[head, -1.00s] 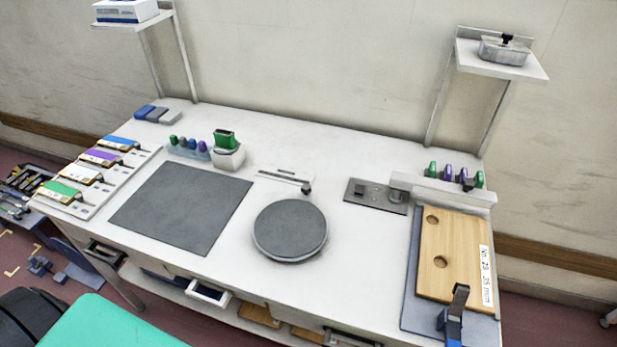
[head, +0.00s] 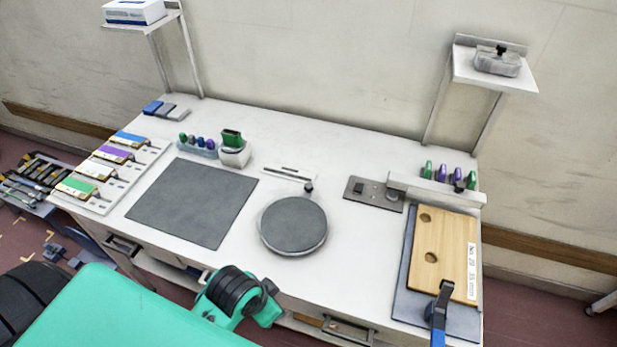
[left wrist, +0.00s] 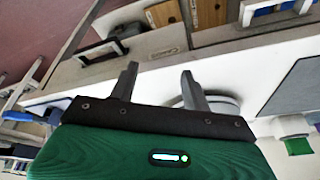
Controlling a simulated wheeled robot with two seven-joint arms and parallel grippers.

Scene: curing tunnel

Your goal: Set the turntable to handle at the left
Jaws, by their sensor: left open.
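The turntable (head: 293,224) is a round dark grey disc with a pale rim at the middle of the white bench. A small dark knob on a short stem, seemingly its handle (head: 308,188), stands at its back edge, slightly right of centre. My left arm comes in from the lower left of the head view; its fingers cannot be made out there. In the left wrist view my left gripper (left wrist: 160,70) is open and empty, its two dark fingers apart. A pale round rim, likely the turntable (left wrist: 228,101), shows partly behind one finger. My right gripper is not in view.
A dark mat (head: 192,203) lies left of the turntable. A white cup (head: 235,155) with a green block stands behind the mat. A switch plate (head: 374,193) and a wooden board (head: 444,255) with a blue-handled clamp are at the right. Bench around the turntable is clear.

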